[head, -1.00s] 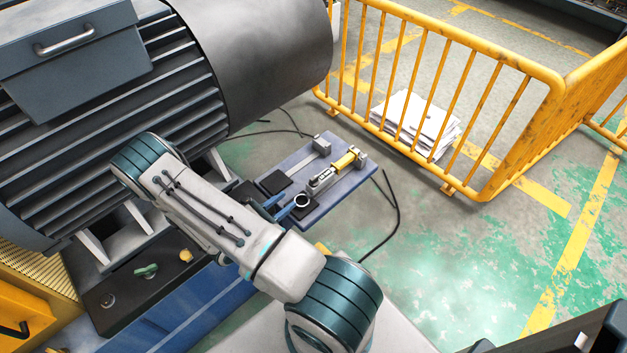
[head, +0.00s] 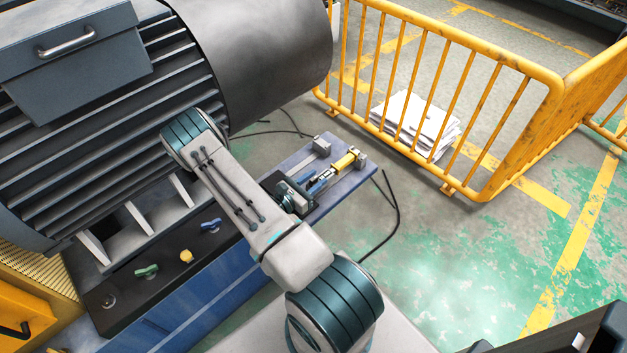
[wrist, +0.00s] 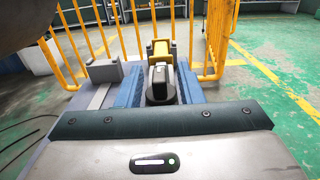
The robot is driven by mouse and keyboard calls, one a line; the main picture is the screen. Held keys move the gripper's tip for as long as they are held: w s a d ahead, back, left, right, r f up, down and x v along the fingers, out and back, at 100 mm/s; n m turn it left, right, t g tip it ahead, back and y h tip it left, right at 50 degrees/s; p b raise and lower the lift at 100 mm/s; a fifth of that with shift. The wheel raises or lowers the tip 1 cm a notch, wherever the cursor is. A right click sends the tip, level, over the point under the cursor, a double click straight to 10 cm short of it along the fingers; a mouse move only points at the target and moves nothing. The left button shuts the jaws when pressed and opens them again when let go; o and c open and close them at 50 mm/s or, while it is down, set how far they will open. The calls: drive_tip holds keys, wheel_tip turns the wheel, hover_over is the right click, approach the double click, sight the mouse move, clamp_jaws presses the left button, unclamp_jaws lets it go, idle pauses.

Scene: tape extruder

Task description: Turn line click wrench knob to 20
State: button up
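The click wrench, with a yellow part (head: 344,161), lies on a blue-topped stand (head: 352,182) beside the large motor. Its yellow part also shows straight ahead in the wrist view (wrist: 161,48). My gripper (head: 320,182) is over the wrench's near part and covers some of it. In the wrist view, a dark knob-like part (wrist: 160,82) sits between the two blue fingers of my gripper (wrist: 160,88). The fingers are apart, one on each side of it; contact is not clear. No scale or number on the wrench is readable.
A grey block (head: 321,147) stands on the stand's far side. A yellow railing (head: 440,90) is behind it, with stacked white papers (head: 415,125). The large dark motor (head: 110,130) fills the left. A black panel with coloured knobs (head: 165,262) is below it.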

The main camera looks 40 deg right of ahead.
drive_tip(key=c, duration=0.7)
drive_tip(key=shift+o, duration=0.4)
drive_tip(key=shift+f+m+g+b, duration=0.1)
drive_tip(key=shift+m+g+b, duration=0.2)
drive_tip(key=shift+g+b, duration=0.1)
drive_tip(key=m+g+b, duration=0.2)
drive_tip(key=m+g, duration=0.1)
drive_tip(key=g, duration=0.1)
drive_tip(key=shift+w+f+b, duration=0.1)
drive_tip(key=shift+f+b, duration=0.05)
drive_tip(key=shift+b, duration=0.2)
drive_tip(key=m+g+y+b, duration=0.1)
drive_tip(key=m+g+b, duration=0.1)
drive_tip(key=g, duration=0.1)
drive_tip(key=m+g+y+b, duration=0.2)
drive_tip(key=g, duration=0.2)
drive_tip(key=m+g+y+b, duration=0.3)
drive_tip(key=m+g+y, duration=0.2)
drive_tip(key=y, duration=0.1)
drive_tip(key=shift+m+y+b, duration=0.3)
drive_tip(key=shift+b, duration=0.05)
drive_tip(key=shift+r+m+g+y+b, duration=0.2)
drive_tip(key=shift+m+g+y+b, duration=0.6)
drive_tip(key=shift+m+y, duration=0.65)
drive_tip(key=shift+y, duration=0.55)
